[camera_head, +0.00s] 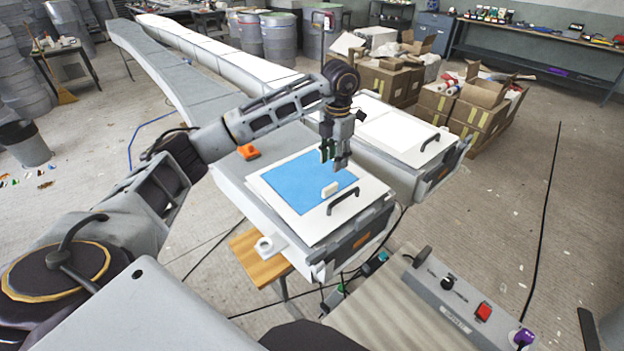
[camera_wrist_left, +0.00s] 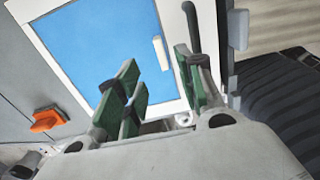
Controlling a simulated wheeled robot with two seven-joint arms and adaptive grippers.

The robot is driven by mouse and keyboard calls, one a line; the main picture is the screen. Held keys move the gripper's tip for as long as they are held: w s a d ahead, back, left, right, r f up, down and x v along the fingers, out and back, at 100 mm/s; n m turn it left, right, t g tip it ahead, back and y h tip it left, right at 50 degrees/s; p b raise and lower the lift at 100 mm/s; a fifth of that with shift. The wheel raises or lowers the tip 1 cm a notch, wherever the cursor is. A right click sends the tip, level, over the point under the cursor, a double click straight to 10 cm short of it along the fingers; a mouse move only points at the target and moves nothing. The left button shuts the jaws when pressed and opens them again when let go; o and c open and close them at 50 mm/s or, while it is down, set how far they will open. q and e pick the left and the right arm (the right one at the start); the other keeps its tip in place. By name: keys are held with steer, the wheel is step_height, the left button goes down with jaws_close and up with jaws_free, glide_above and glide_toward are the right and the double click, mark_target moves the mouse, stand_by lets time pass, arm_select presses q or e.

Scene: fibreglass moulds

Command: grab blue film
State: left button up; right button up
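The blue film (camera_head: 297,183) is a flat blue rectangle on the white top panel (camera_head: 318,232) of the nearer grey mould. A small white block (camera_head: 330,189) sits at the film's right edge. My left gripper (camera_head: 335,160) points down above the film's far right part, apparently just clear of it. In the left wrist view the blue film (camera_wrist_left: 95,45) and the white block (camera_wrist_left: 160,52) lie beyond the fingers. The green-padded fingers (camera_wrist_left: 160,92) stand apart with nothing between them. They hide part of the film's edge. My right gripper is not in view.
A black handle (camera_head: 342,201) rises from the panel's near edge. An orange piece (camera_head: 248,152) sits on the mould's left side. A second mould with a white panel (camera_head: 392,133) stands close behind. A control box (camera_head: 470,298) is at front right.

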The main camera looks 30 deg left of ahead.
mark_target(330, 186)
arm_select(q)
steer(key=shift+f+p, duration=0.4)
steer(key=shift+f, duration=2.7)
steer(key=shift+s+f, duration=0.1)
steer(key=shift+s+a+f+p, duration=0.15)
steer(key=shift+f+p, duration=0.15)
steer(key=shift+f, duration=0.3)
steer(key=shift+s+f+p, duration=0.15)
steer(key=shift+f+p, duration=0.15)
steer(key=shift+f, duration=1.6)
jaws_close()
